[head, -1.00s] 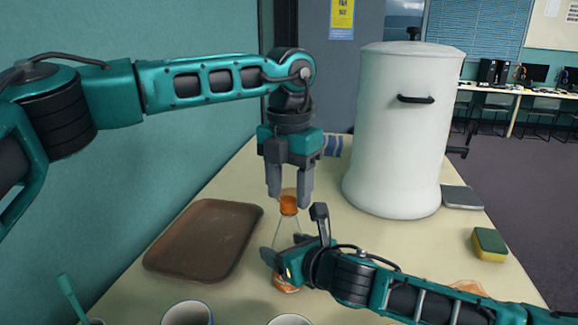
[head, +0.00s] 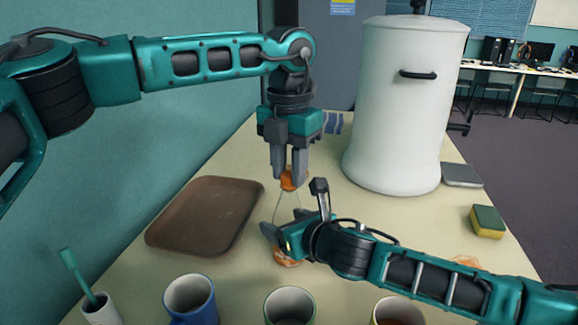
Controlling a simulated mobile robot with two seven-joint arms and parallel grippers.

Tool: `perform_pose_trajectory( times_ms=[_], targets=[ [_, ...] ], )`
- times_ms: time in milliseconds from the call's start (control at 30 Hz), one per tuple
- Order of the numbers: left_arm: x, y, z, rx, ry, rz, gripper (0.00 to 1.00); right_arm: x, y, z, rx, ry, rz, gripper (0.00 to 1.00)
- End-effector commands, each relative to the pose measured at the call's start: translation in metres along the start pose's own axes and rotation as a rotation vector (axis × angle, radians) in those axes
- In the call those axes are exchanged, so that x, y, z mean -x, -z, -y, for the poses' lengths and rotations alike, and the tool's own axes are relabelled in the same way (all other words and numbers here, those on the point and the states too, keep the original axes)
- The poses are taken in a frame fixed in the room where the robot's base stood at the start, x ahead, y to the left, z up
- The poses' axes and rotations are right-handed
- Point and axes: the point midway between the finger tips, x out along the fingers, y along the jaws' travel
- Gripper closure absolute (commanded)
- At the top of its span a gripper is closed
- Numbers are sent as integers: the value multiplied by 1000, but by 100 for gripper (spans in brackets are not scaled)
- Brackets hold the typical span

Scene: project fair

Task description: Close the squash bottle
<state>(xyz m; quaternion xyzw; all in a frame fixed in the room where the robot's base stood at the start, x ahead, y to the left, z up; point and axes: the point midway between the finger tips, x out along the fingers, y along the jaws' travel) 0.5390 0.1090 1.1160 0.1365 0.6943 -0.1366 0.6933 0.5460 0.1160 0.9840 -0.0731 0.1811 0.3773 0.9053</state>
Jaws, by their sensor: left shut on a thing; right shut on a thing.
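The squash bottle (head: 287,208) stands upright on the table, clear-walled with orange liquid low down. Its orange cap (head: 289,181) is at the top of the neck. My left gripper (head: 289,177) points straight down from above and is shut on the cap. My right gripper (head: 272,238) comes in from the right, low down, and is shut on the bottle's body. The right gripper hides part of the bottle's lower half. I cannot tell how far the cap is seated on the neck.
A brown tray (head: 205,218) lies left of the bottle. A large white urn (head: 404,110) stands behind right. A sponge (head: 487,222) and a grey flat item (head: 461,175) lie at the right. Several mugs, including a blue-sided one (head: 190,300), line the front. A cup with a teal brush (head: 100,312) stands front left.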

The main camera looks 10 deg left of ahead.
Motion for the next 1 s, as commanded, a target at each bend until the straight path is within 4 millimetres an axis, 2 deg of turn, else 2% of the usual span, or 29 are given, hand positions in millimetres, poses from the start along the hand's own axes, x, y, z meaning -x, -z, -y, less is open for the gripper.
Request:
perform_pose_trajectory(
  times_ms=[233,267,533,833,1000],
  targets=[
    [0,0,0,-3,-1,0,100,0,0,0,0,0,1,100],
    [0,0,0,-3,-1,0,66,0,0,0,0,0,1,100],
    [0,0,0,-3,0,0,40,0,0,0,0,0,1,100],
    [3,0,0,-3,0,1,39,0,-1,0,0,0,1,100],
    [24,-1,0,-3,0,4,39,0,-1,0,0,0,1,100]
  ],
)
